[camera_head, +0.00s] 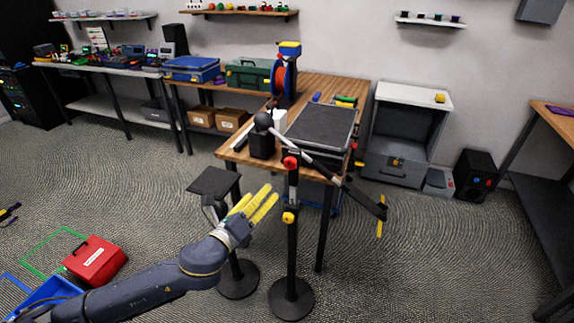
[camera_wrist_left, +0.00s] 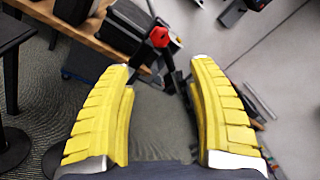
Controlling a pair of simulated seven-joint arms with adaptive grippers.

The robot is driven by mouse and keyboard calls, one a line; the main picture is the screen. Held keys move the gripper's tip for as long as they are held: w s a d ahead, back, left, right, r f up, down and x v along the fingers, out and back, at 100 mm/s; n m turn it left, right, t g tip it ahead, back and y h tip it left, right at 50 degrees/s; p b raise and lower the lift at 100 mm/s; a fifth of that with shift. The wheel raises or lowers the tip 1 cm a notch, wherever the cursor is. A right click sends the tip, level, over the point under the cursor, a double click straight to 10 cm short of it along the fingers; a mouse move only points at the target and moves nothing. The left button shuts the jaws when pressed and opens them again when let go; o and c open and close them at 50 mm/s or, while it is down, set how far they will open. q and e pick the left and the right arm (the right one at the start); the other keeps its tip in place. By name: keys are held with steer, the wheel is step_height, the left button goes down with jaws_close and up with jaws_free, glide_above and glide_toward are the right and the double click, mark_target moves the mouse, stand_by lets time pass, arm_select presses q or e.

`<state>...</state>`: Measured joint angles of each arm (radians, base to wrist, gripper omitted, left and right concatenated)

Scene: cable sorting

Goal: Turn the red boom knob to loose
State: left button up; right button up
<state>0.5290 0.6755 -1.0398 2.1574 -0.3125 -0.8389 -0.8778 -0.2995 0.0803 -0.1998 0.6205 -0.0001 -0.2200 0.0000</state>
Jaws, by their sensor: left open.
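The red boom knob (camera_head: 290,162) sits at the top of a black upright stand, where the boom (camera_head: 325,175) crosses it. The boom tilts down to the right and has a black ball-shaped end at its upper left. In the left wrist view the red knob (camera_wrist_left: 159,37) shows beyond and between the fingertips, apart from them. My left gripper (camera_head: 268,196) is open and empty, with yellow fingers, below and left of the knob in the head view. I cannot tell whether the knob is tight or loose. My right gripper is in neither view.
A yellow knob (camera_head: 288,217) is lower on the same stand. A small stand with a black top (camera_head: 213,181) is close left of my gripper. A wooden table (camera_head: 235,152) with a dark flat panel (camera_head: 322,127) is behind the boom. Open floor lies to the right.

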mark_target(288, 165)
arm_select(q)
steer(key=x, duration=1.7)
steer(key=shift+a, duration=0.1)
steer(key=shift+o, duration=0.2)
steer(key=shift+r, duration=0.1)
jaws_close()
